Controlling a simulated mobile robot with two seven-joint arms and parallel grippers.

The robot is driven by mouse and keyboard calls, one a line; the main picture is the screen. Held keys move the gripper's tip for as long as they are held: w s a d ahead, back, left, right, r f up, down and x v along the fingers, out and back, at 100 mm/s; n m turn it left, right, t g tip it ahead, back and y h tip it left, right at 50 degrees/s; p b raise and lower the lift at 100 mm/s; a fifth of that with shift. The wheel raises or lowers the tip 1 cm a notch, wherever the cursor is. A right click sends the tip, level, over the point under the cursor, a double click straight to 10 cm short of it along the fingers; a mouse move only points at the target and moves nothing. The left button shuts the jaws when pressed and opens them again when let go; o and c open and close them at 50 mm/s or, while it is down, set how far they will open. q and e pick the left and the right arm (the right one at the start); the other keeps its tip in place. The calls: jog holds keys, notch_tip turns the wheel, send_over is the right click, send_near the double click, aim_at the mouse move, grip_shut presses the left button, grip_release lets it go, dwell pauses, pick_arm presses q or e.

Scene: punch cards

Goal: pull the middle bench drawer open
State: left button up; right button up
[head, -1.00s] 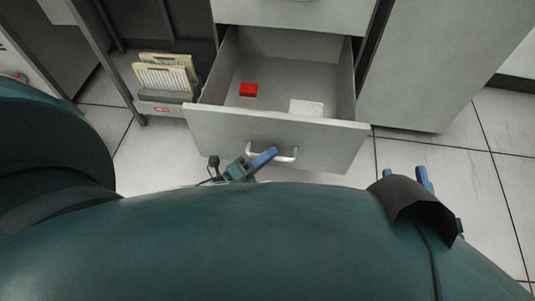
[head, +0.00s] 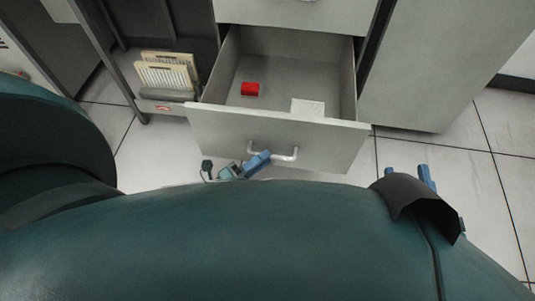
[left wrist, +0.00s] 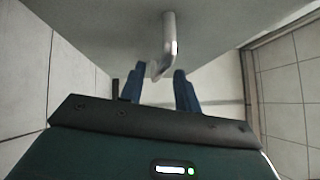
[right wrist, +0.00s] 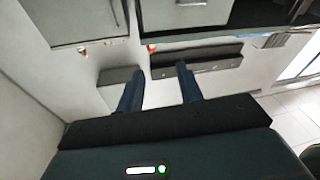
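The middle bench drawer (head: 215,123) stands pulled out in the head view, its inside visible. Its silver bar handle (head: 289,155) is on the front face. My left gripper (head: 243,167) is just in front of the drawer front, by the handle's left end. In the left wrist view its two blue fingers (left wrist: 157,88) are apart, with the handle (left wrist: 170,38) just past the fingertips; I cannot tell whether they touch. My right gripper (head: 407,174) is open and empty, right of the drawer; its fingers (right wrist: 158,82) also show apart in the right wrist view.
A red block (head: 250,89) and a pale card stack (head: 307,107) lie in the drawer. Above is another grey drawer front (head: 295,12). A rack of cream cards (head: 165,75) stands at left. A grey cabinet panel (head: 435,65) is at right. Tiled floor is free at right.

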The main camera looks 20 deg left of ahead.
pick_arm(q)
jog(key=p+v, duration=0.1)
jog(key=v, duration=0.9)
jog(key=shift+s+a, duration=0.2)
jog(key=shift+s, duration=0.1)
